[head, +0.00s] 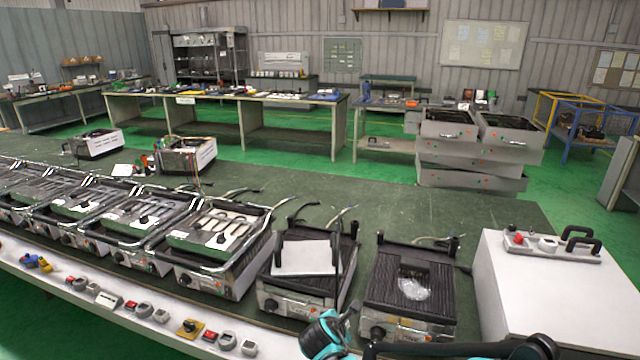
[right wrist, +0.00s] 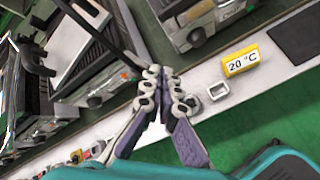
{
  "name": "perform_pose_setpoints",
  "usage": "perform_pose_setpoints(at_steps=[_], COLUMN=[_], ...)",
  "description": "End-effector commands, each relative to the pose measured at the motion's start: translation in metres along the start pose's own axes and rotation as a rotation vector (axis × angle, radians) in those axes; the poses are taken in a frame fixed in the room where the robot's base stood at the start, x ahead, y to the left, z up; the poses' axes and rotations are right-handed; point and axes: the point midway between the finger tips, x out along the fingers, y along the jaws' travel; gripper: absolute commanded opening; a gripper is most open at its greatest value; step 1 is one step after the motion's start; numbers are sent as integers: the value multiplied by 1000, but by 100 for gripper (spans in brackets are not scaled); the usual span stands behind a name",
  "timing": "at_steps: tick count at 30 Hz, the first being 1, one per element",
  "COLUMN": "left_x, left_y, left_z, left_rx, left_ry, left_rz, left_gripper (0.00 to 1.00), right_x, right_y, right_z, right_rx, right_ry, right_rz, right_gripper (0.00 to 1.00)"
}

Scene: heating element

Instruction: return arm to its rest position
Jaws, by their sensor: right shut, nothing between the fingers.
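My right gripper (head: 345,314) is at the bottom centre of the head view, with a teal body and its arm coming in from the right. It is in front of the grill units at the front edge of the table. In the right wrist view my right gripper (right wrist: 163,75) has its grey-violet fingers together with nothing between them. A thin dark rod (right wrist: 98,34) runs past the fingertips; I cannot tell whether they touch it. My left gripper is not in view.
A row of grill units with heating elements (head: 212,232) lines the table. One has a white plate (head: 304,257), another a clear wrapped item (head: 413,288). Knobs and switches lie on the white front strip (head: 165,318). A white box (head: 545,300) stands right. A yellow 20 °C label (right wrist: 240,60) shows near the gripper.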

Motion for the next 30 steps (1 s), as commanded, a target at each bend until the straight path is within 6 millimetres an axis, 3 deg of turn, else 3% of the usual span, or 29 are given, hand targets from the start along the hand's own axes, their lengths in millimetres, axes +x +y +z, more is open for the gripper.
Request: perform_pose_setpoints(at_steps=[1, 6, 12, 21, 25, 30], left_x=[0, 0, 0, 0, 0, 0], left_y=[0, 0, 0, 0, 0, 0], left_z=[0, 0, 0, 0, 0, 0], left_rx=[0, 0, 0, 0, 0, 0], left_ry=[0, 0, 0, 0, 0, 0], left_rz=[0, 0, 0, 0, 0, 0], left_gripper=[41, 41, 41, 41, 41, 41], right_x=[-15, -65, -123, -191, -204, -211], right_y=[-10, -46, -99, -178, -197, -206], right_z=[18, 61, 90, 90, 83, 79], right_rx=[115, 549, 1064, 1785, 1981, 2084], right_ry=[16, 71, 115, 145, 148, 150], right_rz=[-18, -81, -167, -301, -341, -363], right_gripper=[0, 0, 0, 0, 0, 0])
